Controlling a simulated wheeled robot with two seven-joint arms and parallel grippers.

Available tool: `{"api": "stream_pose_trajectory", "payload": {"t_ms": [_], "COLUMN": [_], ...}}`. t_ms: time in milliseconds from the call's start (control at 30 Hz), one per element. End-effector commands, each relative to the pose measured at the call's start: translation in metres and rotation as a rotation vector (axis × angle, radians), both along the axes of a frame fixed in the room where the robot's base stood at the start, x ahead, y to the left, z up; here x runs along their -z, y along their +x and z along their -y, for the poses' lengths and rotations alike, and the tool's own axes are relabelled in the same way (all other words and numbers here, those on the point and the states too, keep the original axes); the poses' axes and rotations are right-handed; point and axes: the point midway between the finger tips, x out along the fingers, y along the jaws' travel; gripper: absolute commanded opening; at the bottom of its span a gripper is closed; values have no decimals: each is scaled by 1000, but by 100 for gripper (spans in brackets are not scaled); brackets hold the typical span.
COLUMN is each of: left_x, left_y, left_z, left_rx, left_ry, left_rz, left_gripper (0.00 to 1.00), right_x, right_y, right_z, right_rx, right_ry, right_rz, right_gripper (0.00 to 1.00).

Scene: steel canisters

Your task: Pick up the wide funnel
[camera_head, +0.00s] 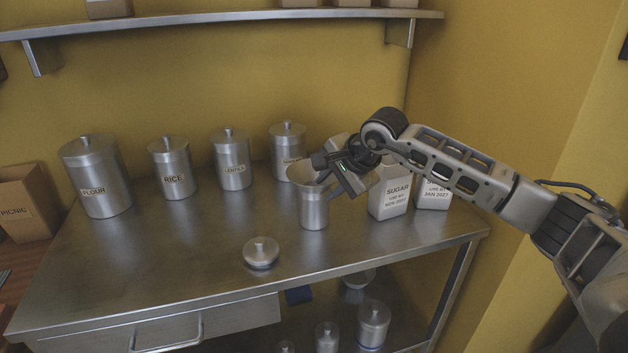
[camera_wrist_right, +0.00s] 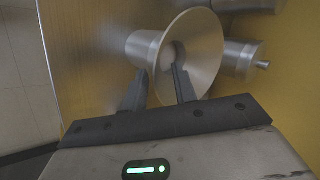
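The wide funnel (camera_head: 303,175) sits in the mouth of an open steel canister (camera_head: 314,210) on the steel table. In the right wrist view the funnel (camera_wrist_right: 208,50) shows its broad flared rim and hollow inside, with the canister (camera_wrist_right: 142,48) behind it. My right gripper (camera_head: 333,182) is at the funnel's rim. In the wrist view its two fingers (camera_wrist_right: 158,82) stand apart, one across the funnel's inside and the other outside the rim, with a gap between them. Whether either finger touches the metal cannot be told. My left gripper is not in view.
Lidded canisters, including flour (camera_head: 95,180) and rice (camera_head: 173,170), line the back. A sugar packet (camera_head: 390,198) and another packet (camera_head: 433,196) stand right of the funnel. A loose lid (camera_head: 261,254) lies in front. The table's front middle is otherwise clear.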

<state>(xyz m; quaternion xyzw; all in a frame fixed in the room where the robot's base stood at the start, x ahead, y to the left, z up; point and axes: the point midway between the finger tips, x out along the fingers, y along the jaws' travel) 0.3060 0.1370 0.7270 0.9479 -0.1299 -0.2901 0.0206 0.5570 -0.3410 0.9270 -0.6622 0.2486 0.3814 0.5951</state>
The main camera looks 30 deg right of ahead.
Motion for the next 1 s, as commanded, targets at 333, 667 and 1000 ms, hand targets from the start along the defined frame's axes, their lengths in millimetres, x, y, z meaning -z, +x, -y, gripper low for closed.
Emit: {"api": "stream_pose_trajectory", "payload": {"t_ms": [333,667,1000], "left_x": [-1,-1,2], "left_y": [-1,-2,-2], "left_z": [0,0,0], "left_rx": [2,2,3], "left_ry": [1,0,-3], "left_rz": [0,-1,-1], "left_gripper": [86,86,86], "right_x": [-1,-7,-55], "right_y": [0,0,-20], "right_z": [0,0,3], "right_rx": [0,0,0], "right_ry": [0,1,-5], "right_rz": [1,4,7], "right_gripper": [0,0,0]}}
